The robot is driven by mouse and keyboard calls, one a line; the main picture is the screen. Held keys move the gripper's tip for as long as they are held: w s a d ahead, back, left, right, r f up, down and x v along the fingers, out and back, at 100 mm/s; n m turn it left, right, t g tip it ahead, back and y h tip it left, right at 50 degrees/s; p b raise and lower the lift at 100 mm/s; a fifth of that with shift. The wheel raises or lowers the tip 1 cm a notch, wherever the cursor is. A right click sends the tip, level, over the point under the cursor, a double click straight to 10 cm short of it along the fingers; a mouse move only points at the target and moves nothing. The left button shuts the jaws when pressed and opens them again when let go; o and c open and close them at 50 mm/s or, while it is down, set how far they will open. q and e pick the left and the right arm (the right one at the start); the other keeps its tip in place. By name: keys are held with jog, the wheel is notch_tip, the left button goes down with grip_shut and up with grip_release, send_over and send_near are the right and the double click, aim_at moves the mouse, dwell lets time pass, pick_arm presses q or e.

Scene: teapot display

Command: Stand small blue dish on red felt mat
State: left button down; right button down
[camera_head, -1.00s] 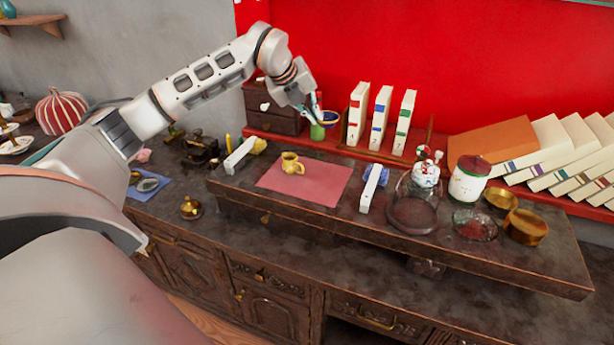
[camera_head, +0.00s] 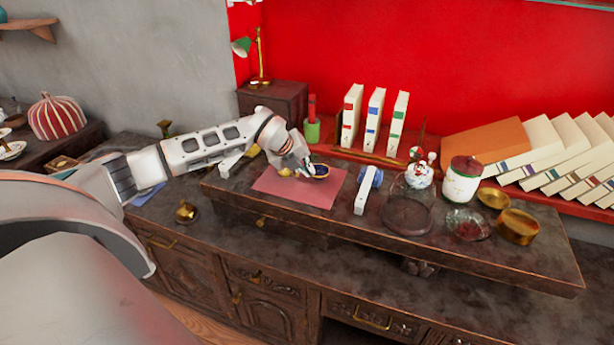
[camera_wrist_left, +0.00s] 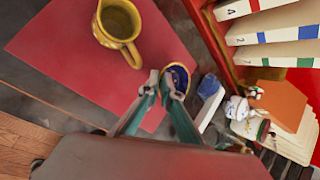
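The small blue dish (camera_head: 321,172), dark blue inside with a gold-toned rim, is held near its edge by my left gripper (camera_head: 308,168). It also shows beyond the fingertips in the left wrist view (camera_wrist_left: 180,74). The dish is over the right part of the red felt mat (camera_head: 304,193); I cannot tell whether it touches the mat. The wrist view shows the dish tilted, near the edge of the mat (camera_wrist_left: 60,55). My right gripper is not in view.
A yellow pitcher (camera_wrist_left: 120,22) stands on the mat close to the dish, mostly hidden behind my gripper in the head view. A white block (camera_head: 363,190) lies right of the mat, with a glass dome (camera_head: 408,208) beyond it. The mat's front is clear.

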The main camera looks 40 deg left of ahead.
pick_arm(q)
jog(key=shift+f, duration=1.35)
jog(key=shift+f, duration=0.2)
jog(key=c, duration=2.6)
grip_release()
jog(key=shift+o, duration=0.2)
jog(key=shift+r, duration=0.15)
